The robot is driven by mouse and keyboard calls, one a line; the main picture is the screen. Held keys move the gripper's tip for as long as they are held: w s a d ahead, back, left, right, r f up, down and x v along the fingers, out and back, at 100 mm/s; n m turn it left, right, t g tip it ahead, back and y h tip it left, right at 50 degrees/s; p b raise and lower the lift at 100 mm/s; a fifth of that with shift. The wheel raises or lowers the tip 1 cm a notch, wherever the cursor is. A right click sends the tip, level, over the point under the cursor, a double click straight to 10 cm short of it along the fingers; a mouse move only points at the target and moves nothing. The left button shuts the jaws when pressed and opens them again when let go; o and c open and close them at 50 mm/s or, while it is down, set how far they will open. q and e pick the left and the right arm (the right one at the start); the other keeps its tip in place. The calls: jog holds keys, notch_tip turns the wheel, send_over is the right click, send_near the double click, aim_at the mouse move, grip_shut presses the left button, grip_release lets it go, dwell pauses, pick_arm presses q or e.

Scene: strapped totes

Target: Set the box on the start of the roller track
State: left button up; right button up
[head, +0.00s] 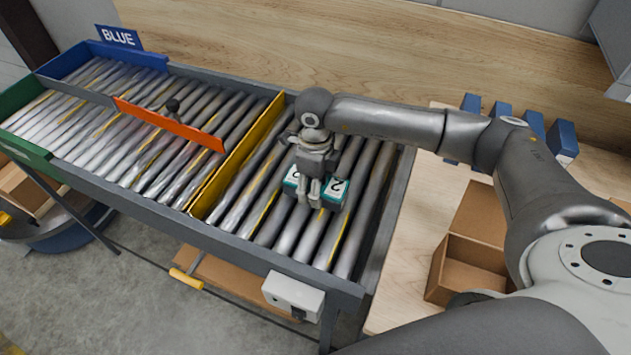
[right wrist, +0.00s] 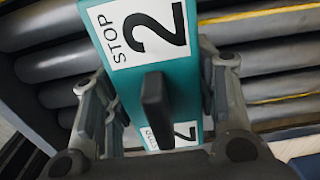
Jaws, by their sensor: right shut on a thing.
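The box is teal with white labels reading "STOP 2" (right wrist: 195,80). In the head view the box (head: 336,188) is at the right-hand end of the roller track (head: 262,200), over the rollers between the yellow divider and the end rail. My right gripper (head: 312,193) is shut on the box from above. In the right wrist view its fingers (right wrist: 160,105) stand on both sides of the box. I cannot tell whether the box's underside touches the rollers. My left gripper is not in view.
A yellow divider (head: 237,157) and an orange diverter arm (head: 170,124) cross the track. An open cardboard box (head: 468,262) and several blue boxes (head: 563,140) stand on the wooden table to the right. A grey control box (head: 293,295) hangs on the track's front rail.

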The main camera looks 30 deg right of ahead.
jog(key=shift+f, duration=0.2)
jog(key=shift+f+b, duration=0.2)
jog(key=shift+b, duration=0.1)
jog(key=o, duration=1.2)
jog(key=shift+r, duration=0.1)
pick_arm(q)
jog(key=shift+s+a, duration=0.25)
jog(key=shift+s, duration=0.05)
pick_arm(e)
jog(key=shift+o, duration=0.2)
jog(key=shift+r+p, duration=0.2)
jog(key=shift+p, duration=0.15)
jog(key=shift+r+b, duration=0.35)
notch_tip(320, 180, up, 10)
jog(key=shift+f+b, duration=0.15)
jog(key=shift+b, duration=1.1)
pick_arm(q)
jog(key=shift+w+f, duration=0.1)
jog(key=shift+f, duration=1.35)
pick_arm(e)
jog(key=shift+r, duration=0.75)
